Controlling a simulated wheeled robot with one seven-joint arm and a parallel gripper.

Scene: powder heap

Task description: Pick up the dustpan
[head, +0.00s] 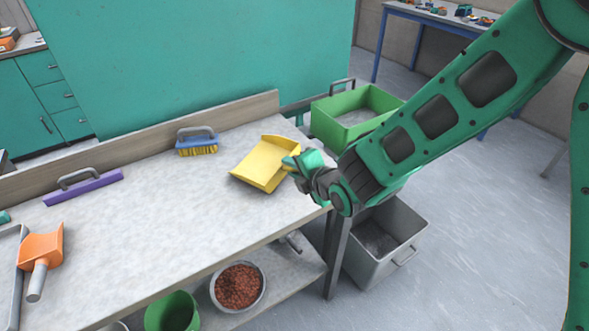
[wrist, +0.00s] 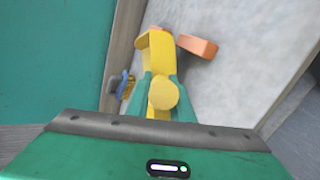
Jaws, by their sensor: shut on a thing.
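A yellow dustpan (head: 262,166) is at the right end of the workbench (head: 150,215), its open pan toward the left. My gripper (head: 292,163) is at its right side, shut on its handle. In the wrist view the dustpan (wrist: 157,48) extends away from me, and its round yellow handle end (wrist: 163,92) sits between the two green fingers of my gripper (wrist: 162,98). I cannot tell whether the pan touches the bench top. An orange scoop-like pan (head: 41,251) with a grey handle lies at the bench's left end.
A blue brush with yellow bristles (head: 197,143) and a purple-bladed tool (head: 83,187) lie along the back board. A green crate (head: 330,134) and grey bin (head: 383,270) stand right. A green bucket (head: 172,316) and bowl of reddish granules (head: 262,290) are below. The bench middle is clear.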

